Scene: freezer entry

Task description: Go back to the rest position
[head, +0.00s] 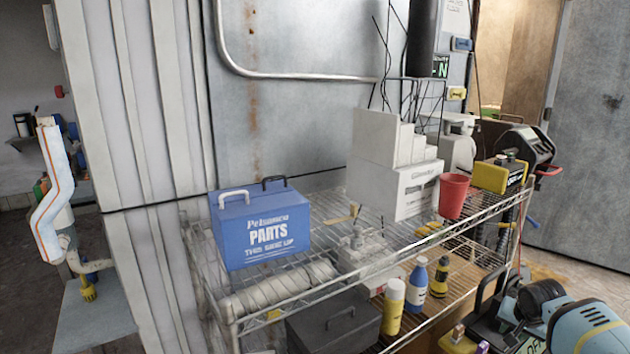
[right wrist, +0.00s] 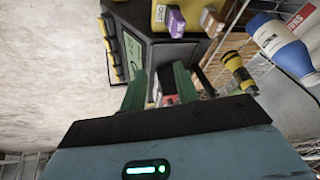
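My right gripper (right wrist: 158,80) shows in the right wrist view with two green fingers apart and nothing seen between them. Beyond the fingers is a black case or stand (right wrist: 170,50) with small items on it. In the head view my teal right arm (head: 590,325) is at the bottom right corner; its fingers cannot be made out there. My left gripper is not in either view.
A wire shelf (head: 290,300) holds a blue parts box (head: 262,235), white boxes (head: 385,160), a red cup (head: 452,196) and a yellow device (head: 497,176). Bottles (head: 416,285) stand lower. A white, orange-striped pipe-like shape (head: 50,195) is at left.

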